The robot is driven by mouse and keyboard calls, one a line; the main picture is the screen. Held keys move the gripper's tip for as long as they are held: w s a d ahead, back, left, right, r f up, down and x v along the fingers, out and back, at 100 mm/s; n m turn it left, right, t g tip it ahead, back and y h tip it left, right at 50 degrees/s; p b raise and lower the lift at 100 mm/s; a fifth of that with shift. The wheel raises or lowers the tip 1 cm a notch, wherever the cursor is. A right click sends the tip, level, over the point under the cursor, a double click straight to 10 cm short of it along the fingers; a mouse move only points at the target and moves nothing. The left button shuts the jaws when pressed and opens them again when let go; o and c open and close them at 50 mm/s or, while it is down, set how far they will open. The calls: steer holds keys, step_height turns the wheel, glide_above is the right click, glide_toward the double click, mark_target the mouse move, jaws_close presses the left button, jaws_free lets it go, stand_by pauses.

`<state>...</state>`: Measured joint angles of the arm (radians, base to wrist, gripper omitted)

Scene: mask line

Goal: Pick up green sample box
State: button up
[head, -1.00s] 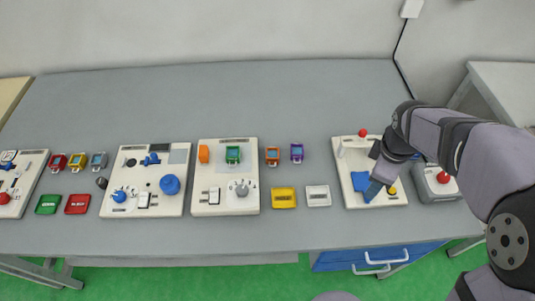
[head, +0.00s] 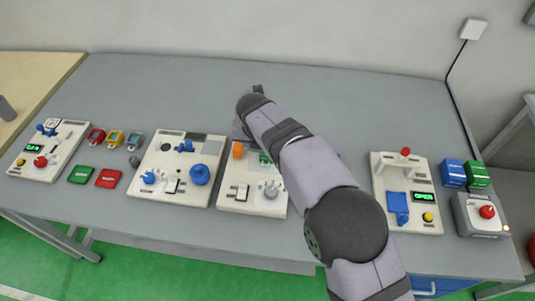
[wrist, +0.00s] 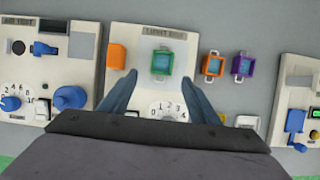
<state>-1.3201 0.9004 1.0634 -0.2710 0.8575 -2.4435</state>
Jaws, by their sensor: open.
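The green sample box (wrist: 162,62), with a pale window on top, sits on a white panel (wrist: 127,36) in the wrist view. In the head view only a sliver of it (head: 264,157) shows beside my arm. My gripper (wrist: 160,77) is open and empty, its two blue-grey fingers spread to either side just below the box in the wrist picture. I cannot tell its height above the panel. In the head view my arm hides the fingers.
An orange block (wrist: 117,56) stands left of the box on the same panel. Orange (wrist: 213,64) and purple (wrist: 243,65) sample boxes stand to the right. A dial (wrist: 165,109) lies between the fingers. Blue (head: 453,173) and green (head: 477,175) boxes stand far right.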

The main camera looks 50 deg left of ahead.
steer(key=shift+p+x, duration=1.8)
steer(key=shift+x, duration=1.8)
steer(key=shift+w+d, duration=0.1)
steer(key=shift+d, duration=0.1)
steer(key=shift+c, duration=0.3)
steer(key=c, duration=1.2)
steer(key=shift+r, duration=0.15)
step_height(320, 180, up, 10)
steer(key=b, duration=0.3)
